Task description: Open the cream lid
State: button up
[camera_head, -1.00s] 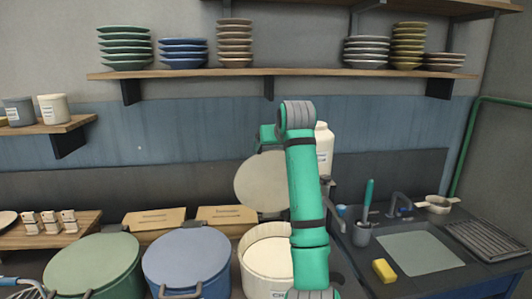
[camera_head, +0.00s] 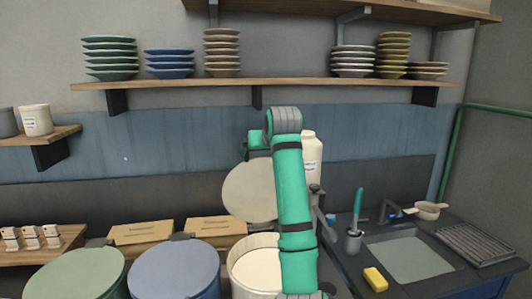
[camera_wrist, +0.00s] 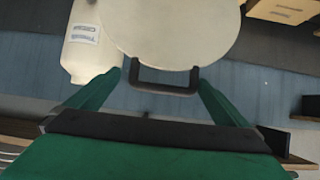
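The cream lid (camera_head: 249,191) stands tilted up, nearly upright, behind the open cream bin (camera_head: 238,276). The bin's pale inside shows in the head view, and my arm covers its right side. In the wrist view the lid (camera_wrist: 170,28) is at the top centre with its dark handle (camera_wrist: 165,88) pointing towards me. My gripper (camera_wrist: 160,80) has its two green fingers apart, one near each end of the handle. I cannot tell whether a finger touches it. In the head view the fingers are hidden behind the arm and lid.
Blue (camera_head: 175,272) and green (camera_head: 75,275) lidded bins stand to the left. A white bottle (camera_head: 312,158) stands close behind my arm and shows in the wrist view. A sink (camera_head: 405,258) and yellow sponge (camera_head: 375,279) are at right. A plate shelf (camera_head: 300,83) hangs above.

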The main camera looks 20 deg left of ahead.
jog(key=v, duration=1.1)
jog(key=shift+a+f, duration=0.1)
